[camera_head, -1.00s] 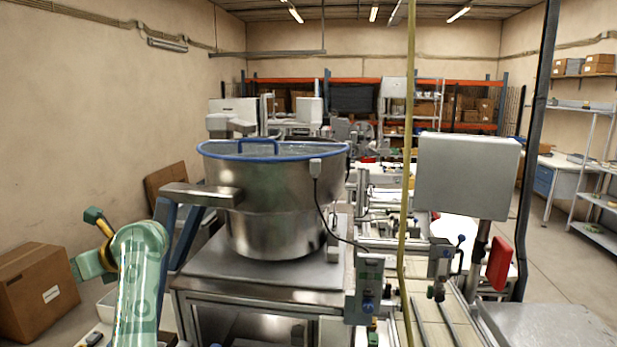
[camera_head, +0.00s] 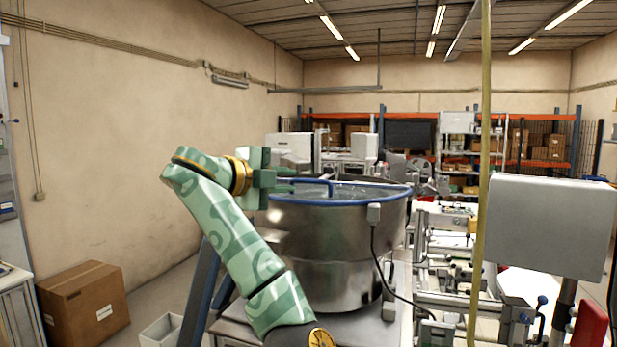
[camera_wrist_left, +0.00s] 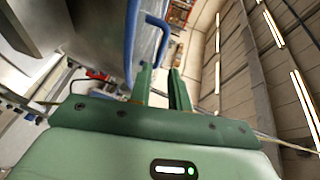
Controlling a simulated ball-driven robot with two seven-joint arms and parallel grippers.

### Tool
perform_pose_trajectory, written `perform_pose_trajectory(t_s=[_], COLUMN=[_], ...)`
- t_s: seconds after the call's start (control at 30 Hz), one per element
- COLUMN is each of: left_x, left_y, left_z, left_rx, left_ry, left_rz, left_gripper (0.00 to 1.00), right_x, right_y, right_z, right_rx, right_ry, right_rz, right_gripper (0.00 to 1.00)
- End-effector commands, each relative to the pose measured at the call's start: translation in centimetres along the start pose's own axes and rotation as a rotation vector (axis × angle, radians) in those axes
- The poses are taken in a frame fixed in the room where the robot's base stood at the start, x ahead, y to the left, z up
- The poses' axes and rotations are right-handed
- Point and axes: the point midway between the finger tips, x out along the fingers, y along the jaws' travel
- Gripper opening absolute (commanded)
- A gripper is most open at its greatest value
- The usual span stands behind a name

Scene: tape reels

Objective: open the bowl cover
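The steel bowl (camera_head: 325,255) carries a clear cover with a blue rim (camera_head: 345,201). The cover lies flat on the bowl. The blue handle (camera_wrist_left: 157,22) lies just beyond the fingertips there. I cannot tell whether they touch it. My right gripper is not in view.
A cardboard box (camera_head: 82,305) and a white bin (camera_head: 160,332) are on the floor at the left. Machinery fills the right.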

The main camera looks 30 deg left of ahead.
Motion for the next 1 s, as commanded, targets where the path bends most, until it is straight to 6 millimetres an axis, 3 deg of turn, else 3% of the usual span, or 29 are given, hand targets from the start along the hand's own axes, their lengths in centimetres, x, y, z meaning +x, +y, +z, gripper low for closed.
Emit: perform_pose_trajectory(t_s=[0.2, 0.4, 0.73, 0.8, 1.0], left_x=[4.7, 6.9, 7.3, 7.3, 7.3], left_y=[-0.3, -0.1, 0.1, 0.1, 0.1], left_z=[-0.1, 0.0, 0.1, 0.1, 0.1], left_rx=[-0.003, -0.001, -0.001, -0.001, -0.001], left_ry=[0.003, 0.0, -0.003, -0.003, -0.003], left_rz=[0.002, 0.002, 0.001, 0.001, 0.003], left_gripper=[0.19, 0.19, 0.19, 0.0, 0.0], right_x=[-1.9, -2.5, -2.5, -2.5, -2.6], right_y=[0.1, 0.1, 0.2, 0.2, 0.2], right_z=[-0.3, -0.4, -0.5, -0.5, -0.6], right_rx=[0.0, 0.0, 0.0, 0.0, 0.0], right_ry=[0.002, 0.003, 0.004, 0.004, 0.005], right_rz=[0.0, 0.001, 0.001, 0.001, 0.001], right_gripper=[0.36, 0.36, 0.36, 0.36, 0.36])
